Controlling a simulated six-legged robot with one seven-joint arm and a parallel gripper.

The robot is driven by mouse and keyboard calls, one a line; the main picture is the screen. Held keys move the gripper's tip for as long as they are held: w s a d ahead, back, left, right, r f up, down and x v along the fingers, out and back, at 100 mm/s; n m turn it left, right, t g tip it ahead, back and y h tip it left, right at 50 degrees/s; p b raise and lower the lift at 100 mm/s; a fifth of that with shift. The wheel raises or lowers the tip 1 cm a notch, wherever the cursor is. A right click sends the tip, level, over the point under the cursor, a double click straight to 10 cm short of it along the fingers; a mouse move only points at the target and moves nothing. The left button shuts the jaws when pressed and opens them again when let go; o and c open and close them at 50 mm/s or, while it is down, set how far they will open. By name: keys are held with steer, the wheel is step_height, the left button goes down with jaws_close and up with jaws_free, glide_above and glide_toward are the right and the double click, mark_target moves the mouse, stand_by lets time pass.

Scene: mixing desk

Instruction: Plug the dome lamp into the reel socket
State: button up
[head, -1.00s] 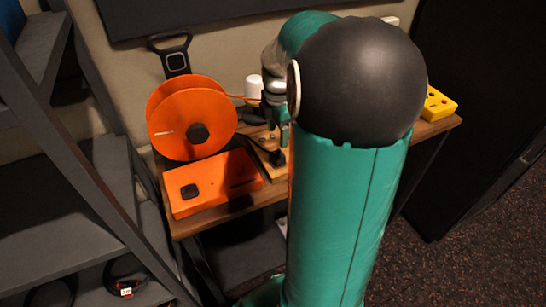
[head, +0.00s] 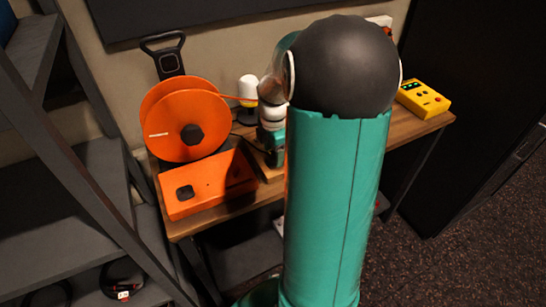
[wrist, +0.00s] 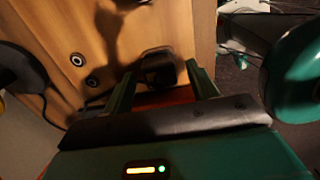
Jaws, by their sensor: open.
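The dome lamp (head: 248,88), with a white rounded head, stands at the back of the desk, just left of my wrist.
A wooden surface with round dark fittings (wrist: 77,59) lies beneath my gripper. A yellow box (head: 423,99) sits on the desk's right (head: 405,124). A black handled object (head: 168,58) stands behind the reel. Grey shelving (head: 85,165) stands close on the left.

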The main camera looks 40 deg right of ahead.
mark_target(273, 153)
steer(key=shift+f, duration=0.55)
stand_by(0.7)
jaws_close()
steer(key=shift+r, duration=3)
